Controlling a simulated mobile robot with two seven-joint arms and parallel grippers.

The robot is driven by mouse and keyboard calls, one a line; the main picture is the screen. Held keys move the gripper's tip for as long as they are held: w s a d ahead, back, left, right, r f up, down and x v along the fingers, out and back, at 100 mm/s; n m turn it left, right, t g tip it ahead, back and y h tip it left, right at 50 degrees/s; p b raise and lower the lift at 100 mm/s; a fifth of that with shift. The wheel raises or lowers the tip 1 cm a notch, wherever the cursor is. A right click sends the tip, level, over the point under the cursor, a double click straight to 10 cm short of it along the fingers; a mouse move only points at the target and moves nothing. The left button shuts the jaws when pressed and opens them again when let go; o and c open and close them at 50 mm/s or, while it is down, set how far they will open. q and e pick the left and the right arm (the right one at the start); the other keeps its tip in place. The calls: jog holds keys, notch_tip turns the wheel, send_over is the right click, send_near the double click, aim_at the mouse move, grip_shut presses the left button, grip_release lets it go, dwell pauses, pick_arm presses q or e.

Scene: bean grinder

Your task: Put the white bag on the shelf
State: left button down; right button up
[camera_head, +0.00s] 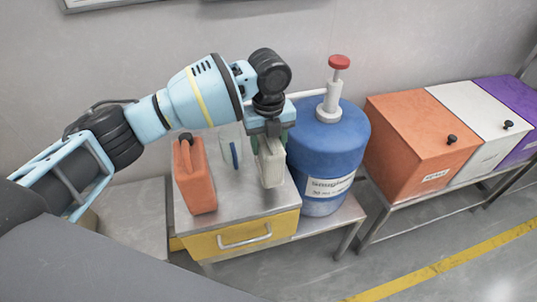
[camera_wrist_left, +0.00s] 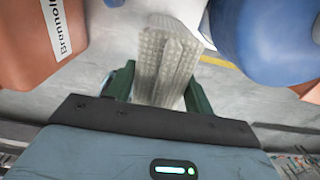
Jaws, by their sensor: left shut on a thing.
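The white bag (camera_head: 271,163) hangs upright below my left gripper (camera_head: 269,135), which is shut on its top. The bag is over the right part of a metal top (camera_head: 232,200) above a yellow drawer; I cannot tell whether its bottom touches that surface. In the left wrist view the bag (camera_wrist_left: 165,62) shows as a pale, textured block between the green fingers (camera_wrist_left: 160,88). My right gripper is not in view.
An orange canister (camera_head: 195,178) and a clear container (camera_head: 231,150) stand left of the bag. A blue barrel (camera_head: 322,145) with a red-topped pump stands close on its right. Orange (camera_head: 420,145), white and purple bins stand farther right. Bare metal lies in front of the bag.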

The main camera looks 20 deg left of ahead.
pick_arm(q)
jog(key=shift+f, duration=2.2)
jog(key=shift+f, duration=0.15)
jog(key=c, duration=0.6)
grip_release()
notch_tip(320, 180, up, 12)
jog(key=shift+r, duration=0.1)
